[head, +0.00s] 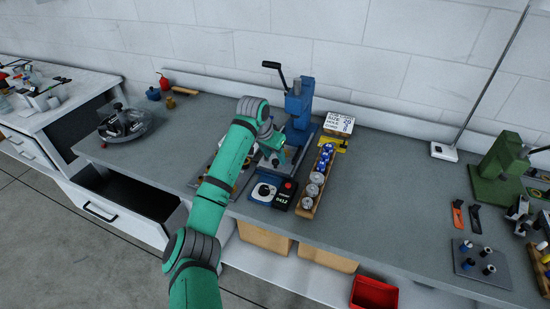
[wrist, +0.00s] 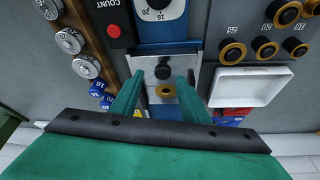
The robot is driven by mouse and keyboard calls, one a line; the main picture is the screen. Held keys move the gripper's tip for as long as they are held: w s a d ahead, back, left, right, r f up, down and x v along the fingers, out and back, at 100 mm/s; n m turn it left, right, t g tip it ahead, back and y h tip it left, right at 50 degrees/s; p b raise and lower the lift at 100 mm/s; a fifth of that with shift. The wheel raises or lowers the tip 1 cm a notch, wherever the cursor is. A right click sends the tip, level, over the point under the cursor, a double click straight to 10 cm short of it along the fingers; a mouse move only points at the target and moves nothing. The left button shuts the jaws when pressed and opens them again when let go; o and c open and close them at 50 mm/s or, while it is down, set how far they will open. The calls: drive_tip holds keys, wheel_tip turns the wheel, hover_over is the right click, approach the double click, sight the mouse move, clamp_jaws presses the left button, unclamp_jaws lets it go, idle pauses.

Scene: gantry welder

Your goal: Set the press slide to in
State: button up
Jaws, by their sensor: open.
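The blue press (head: 299,102) with a black lever handle stands on the bench against the wall. In the wrist view its slide appears as a silver plate (wrist: 199,62) with a dark knob (wrist: 177,72) and a brass ring (wrist: 165,90). My gripper (head: 277,152) is at the front of the press, and my arm hides part of it. In the wrist view my gripper (wrist: 160,78) is open, its two green fingers over the slide, one on each side of the knob and ring. I cannot tell whether the fingers touch the knob.
A black counter box with a red button (wrist: 115,30) and a blue dial unit (wrist: 160,10) stand in front of the press. A wooden rack (head: 308,212) of silver and blue pieces is beside them. A white tray (wrist: 245,86) lies right in the wrist view. A drawer (head: 125,207) stands open.

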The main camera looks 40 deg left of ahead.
drive_tip(key=shift+w+f, duration=0.15)
drive_tip(key=shift+f, duration=0.35)
drive_tip(key=shift+a+f, duration=0.4)
drive_tip(key=shift+f, duration=0.05)
drive_tip(key=shift+d, duration=0.1)
